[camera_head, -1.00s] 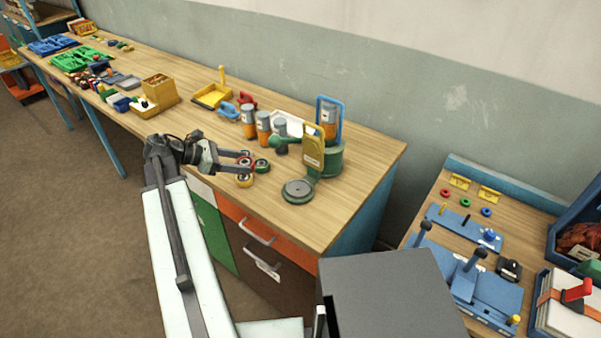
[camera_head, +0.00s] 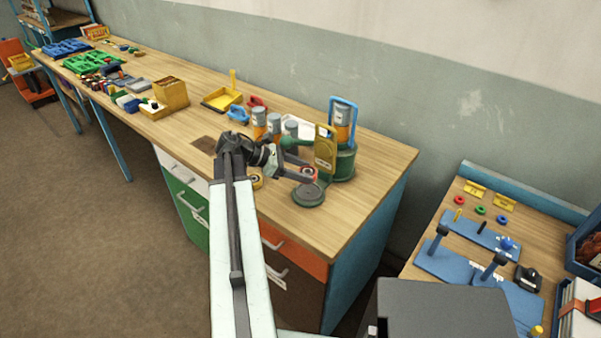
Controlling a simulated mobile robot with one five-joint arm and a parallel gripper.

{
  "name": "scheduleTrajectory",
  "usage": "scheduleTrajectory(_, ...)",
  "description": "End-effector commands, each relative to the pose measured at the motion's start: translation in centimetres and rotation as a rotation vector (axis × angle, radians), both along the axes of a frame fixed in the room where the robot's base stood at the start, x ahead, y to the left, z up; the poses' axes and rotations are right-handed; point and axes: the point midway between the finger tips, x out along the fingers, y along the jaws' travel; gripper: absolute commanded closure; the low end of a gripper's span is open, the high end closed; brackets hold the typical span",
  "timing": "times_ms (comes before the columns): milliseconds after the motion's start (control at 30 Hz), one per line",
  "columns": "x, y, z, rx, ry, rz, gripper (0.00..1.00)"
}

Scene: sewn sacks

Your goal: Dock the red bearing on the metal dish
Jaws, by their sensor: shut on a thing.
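The red bearing (camera_head: 308,170) is between the fingers of my gripper (camera_head: 311,174), which is shut on it. The fingers hide part of the bearing. The round grey metal dish (camera_head: 308,196) lies at the front of the wooden bench. My gripper and the bearing are above and just behind the dish in the picture. A gap shows between bearing and dish, but its height is hard to tell.
A green device (camera_head: 345,160) with a yellow upright plate (camera_head: 325,148) stands right behind the dish, close to my gripper. A yellow bearing (camera_head: 256,181) lies left, partly behind my arm. Orange-and-grey cylinders (camera_head: 259,124) stand behind. The bench's right end is clear.

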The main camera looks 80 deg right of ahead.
Motion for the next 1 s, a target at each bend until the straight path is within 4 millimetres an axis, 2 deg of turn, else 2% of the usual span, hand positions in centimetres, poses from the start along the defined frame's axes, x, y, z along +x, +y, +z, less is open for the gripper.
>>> scheduleTrajectory(33,-0.5,0.1,-0.6,-0.005,0.008,-0.012,1.00)
scheduleTrajectory(400,0.4,0.0,-4.9,-0.003,0.003,0.007,1.00)
scheduleTrajectory(1000,0.6,0.0,-5.1,0.000,0.002,0.013,1.00)
